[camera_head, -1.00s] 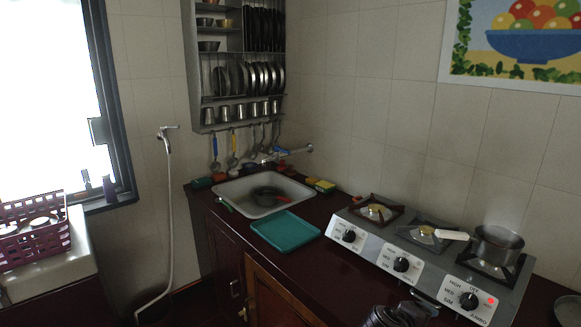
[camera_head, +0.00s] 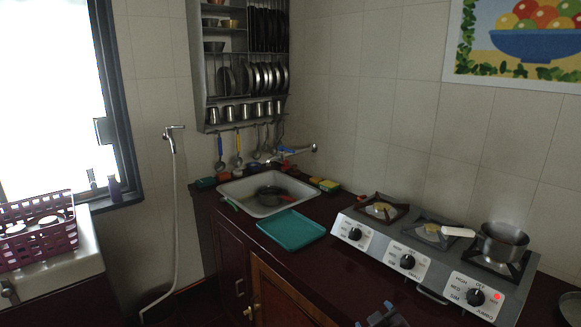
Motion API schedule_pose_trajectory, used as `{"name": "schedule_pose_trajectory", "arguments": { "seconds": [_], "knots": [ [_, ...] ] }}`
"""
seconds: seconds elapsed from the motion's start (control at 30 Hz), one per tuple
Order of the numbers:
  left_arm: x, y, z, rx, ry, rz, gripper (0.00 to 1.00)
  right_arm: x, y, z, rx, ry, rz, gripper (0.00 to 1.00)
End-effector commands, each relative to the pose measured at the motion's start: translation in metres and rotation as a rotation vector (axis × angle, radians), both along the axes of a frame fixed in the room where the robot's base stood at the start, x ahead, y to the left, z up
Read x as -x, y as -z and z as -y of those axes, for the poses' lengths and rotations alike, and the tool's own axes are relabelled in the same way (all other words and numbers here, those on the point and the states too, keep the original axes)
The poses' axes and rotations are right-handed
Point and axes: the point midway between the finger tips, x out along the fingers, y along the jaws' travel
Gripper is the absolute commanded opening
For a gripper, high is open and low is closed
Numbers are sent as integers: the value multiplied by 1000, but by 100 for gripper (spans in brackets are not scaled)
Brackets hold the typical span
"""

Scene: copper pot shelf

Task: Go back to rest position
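Part of what looks like my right gripper (camera_head: 383,317) shows at the bottom edge, in front of the counter. Most of it is cut off by the frame, so I cannot tell whether it is open or shut. My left gripper is not clearly in view. A pot (camera_head: 502,242) with a pale handle sits on the right burner of the stove (camera_head: 425,262), clear of the gripper. The stove's right knob (camera_head: 475,297) has a red light beside it.
A teal tray (camera_head: 291,230) lies on the dark counter (camera_head: 320,265), by the sink (camera_head: 240,188) with a dark pan (camera_head: 270,195) in it. A dish rack (camera_head: 213,85) hangs above. A purple basket (camera_head: 40,245) stands at left. The counter front is clear.

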Motion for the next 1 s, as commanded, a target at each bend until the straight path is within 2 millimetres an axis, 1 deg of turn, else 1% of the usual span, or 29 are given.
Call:
{"name": "schedule_pose_trajectory", "arguments": {
  "seconds": [0.03, 0.17, 0.27, 0.3, 0.37, 0.4, 0.47, 0.5, 0.6, 0.7, 0.8, 0.83, 0.9, 1.0],
  "knots": [
    [0, 2, 0, 0, 0, 2, 0, 17, 11, 2, -78, -7, 16, 74],
    [-1, 4, 0, 0, 0, 3, 0, 55, 26, 9, -243, -4, 59, 74],
    [-1, 6, 0, 0, 0, 3, 0, 87, 40, 21, -339, 24, 76, 74],
    [-2, 7, 0, 0, 0, 3, 0, 100, 47, 26, -369, 41, 76, 74],
    [-2, 8, 0, -1, 1, 5, 0, 121, 58, 35, -407, 69, 71, 74],
    [-2, 8, 0, 0, 2, 6, 0, 135, 66, 41, -426, 91, 60, 74],
    [-3, 9, 1, 0, 2, 7, 0, 158, 80, 50, -445, 128, 34, 74],
    [-3, 9, 1, 0, 2, 8, 0, 173, 90, 56, -452, 155, 12, 74],
    [-4, 11, 1, 0, 2, 10, 0, 209, 113, 69, -453, 211, -44, 74],
    [-4, 12, 1, -1, 3, 11, 0, 238, 133, 76, -452, 252, -94, 74],
    [-5, 12, 1, -1, 3, 11, 0, 256, 144, 79, -450, 272, -127, 74],
    [-5, 12, 1, -1, 3, 12, 0, 260, 146, 79, -449, 276, -133, 74],
    [-5, 12, 1, -1, 3, 12, 0, 265, 149, 80, -448, 281, -142, 74],
    [-5, 12, 1, -1, 3, 12, 0, 265, 149, 80, -447, 281, -143, 74]
  ]
}}
